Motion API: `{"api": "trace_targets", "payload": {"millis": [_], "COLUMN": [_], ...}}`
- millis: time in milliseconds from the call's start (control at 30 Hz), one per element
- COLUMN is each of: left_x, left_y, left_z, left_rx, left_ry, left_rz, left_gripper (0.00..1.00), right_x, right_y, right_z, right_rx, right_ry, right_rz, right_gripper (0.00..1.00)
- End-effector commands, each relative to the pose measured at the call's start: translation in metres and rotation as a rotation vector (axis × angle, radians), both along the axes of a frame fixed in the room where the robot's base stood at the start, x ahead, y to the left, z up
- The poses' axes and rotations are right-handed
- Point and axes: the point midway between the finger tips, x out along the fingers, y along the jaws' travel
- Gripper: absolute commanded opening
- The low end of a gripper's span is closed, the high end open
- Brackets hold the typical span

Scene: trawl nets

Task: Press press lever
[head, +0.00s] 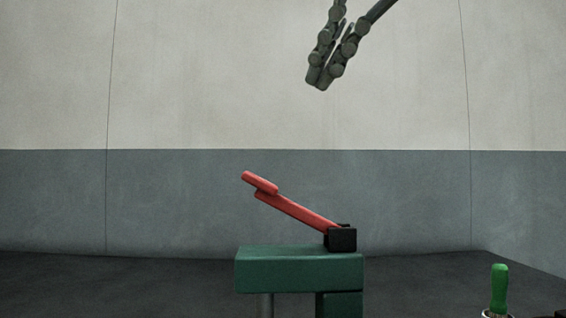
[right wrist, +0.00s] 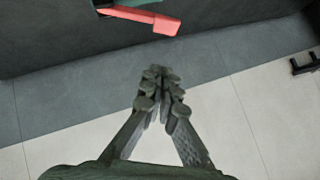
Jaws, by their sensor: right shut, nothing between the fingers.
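The red press lever (head: 295,210) is tilted up to the left from a black pivot block (head: 341,238) on top of the green press (head: 298,269) in the head view. Its thicker handle end is raised. My right gripper (head: 317,85) is shut and empty, above and to the right of the lever's raised end, with clear space between them. In the right wrist view my right gripper (right wrist: 161,75) has its fingers together, and the lever (right wrist: 150,17) shows beyond the fingertips at the top, apart from them. My left gripper is not in view.
A green-handled tool or knob (head: 499,287) stands at the lower right of the head view, its base partly cut off. A wall (head: 180,200), grey below and pale above, stands behind. The air around the lever is clear. A dark bracket (right wrist: 306,65) shows at the right of the wrist view.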

Motion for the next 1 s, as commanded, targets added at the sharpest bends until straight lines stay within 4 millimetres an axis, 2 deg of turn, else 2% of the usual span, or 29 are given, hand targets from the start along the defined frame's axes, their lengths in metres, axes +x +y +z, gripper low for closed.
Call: {"api": "trace_targets", "payload": {"millis": [167,333,733,1000], "left_x": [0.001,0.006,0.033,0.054], "left_y": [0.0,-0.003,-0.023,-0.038], "left_z": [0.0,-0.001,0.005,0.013], "left_rx": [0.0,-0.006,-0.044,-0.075], "left_ry": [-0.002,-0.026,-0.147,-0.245], "left_rz": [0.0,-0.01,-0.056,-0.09], "left_gripper": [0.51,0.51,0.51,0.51], "right_x": [0.001,0.013,0.071,0.072], "right_y": [0.001,0.006,0.033,0.049], "right_z": [-0.001,-0.012,-0.064,-0.093], "right_rx": [0.0,-0.001,-0.001,-0.001], "right_ry": [0.0,0.001,0.002,-0.001], "right_rz": [0.0,-0.002,0.0,-0.001], "right_gripper": [0.0,0.0,0.0,0.0]}}
